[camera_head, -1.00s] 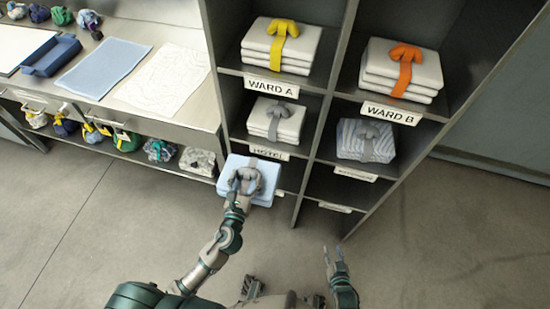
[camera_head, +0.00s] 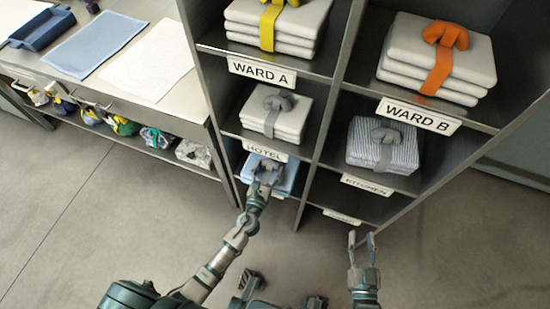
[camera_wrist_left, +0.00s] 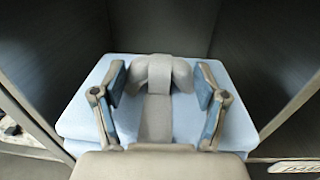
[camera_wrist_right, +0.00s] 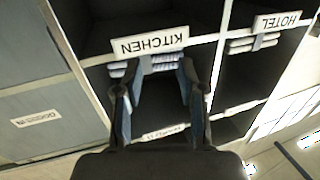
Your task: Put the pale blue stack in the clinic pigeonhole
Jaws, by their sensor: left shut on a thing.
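The pale blue stack (camera_head: 289,180), tied with a grey band and knot, is at the mouth of the bottom left pigeonhole, below the HOTEL label (camera_head: 265,152). My left gripper (camera_head: 265,173) is shut on it. In the left wrist view the fingers flank the grey knot (camera_wrist_left: 160,72), and the stack (camera_wrist_left: 88,105) lies level between dark compartment walls. The label of this pigeonhole is hidden by the stack and arm, so I cannot read it. My right gripper (camera_head: 361,238) is open and empty in front of the bottom right pigeonhole, low beside the shelf.
Other pigeonholes hold a yellow-banded stack (camera_head: 285,20), an orange-banded stack (camera_head: 430,65), a grey-banded white stack (camera_head: 290,118) and a striped stack (camera_head: 400,150). The bottom right pigeonhole (camera_head: 365,198) looks empty; its label is unreadable. A metal table (camera_head: 165,120) stands left.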

